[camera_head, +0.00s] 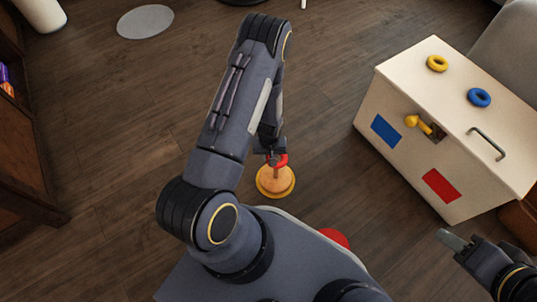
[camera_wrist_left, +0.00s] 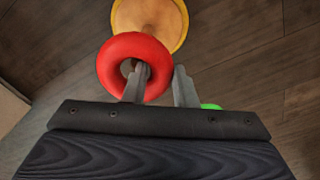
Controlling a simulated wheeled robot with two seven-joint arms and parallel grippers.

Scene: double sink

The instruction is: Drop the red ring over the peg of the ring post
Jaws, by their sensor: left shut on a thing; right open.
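The red ring (camera_head: 281,160) is held by my left gripper (camera_head: 272,157), low over the ring post. In the left wrist view the red ring (camera_wrist_left: 112,62) has one finger of my left gripper (camera_wrist_left: 162,72) through its hole; its rim is between the fingers. The ring post (camera_head: 275,187) stands on the floor, with an orange, yellow-edged round base and a short peg (camera_head: 275,173) just below the ring. The base also shows in the left wrist view (camera_wrist_left: 176,30). Whether the peg tip enters the ring is unclear. My right gripper (camera_head: 456,241) is open and empty.
A cream box (camera_head: 400,75) stands right, with a yellow ring (camera_head: 437,63) and a blue ring (camera_head: 479,97) on top. A red rounded thing (camera_head: 334,237) shows near the bottom. A green thing (camera_wrist_left: 211,106) is partly hidden. Wood floor left of the post is clear.

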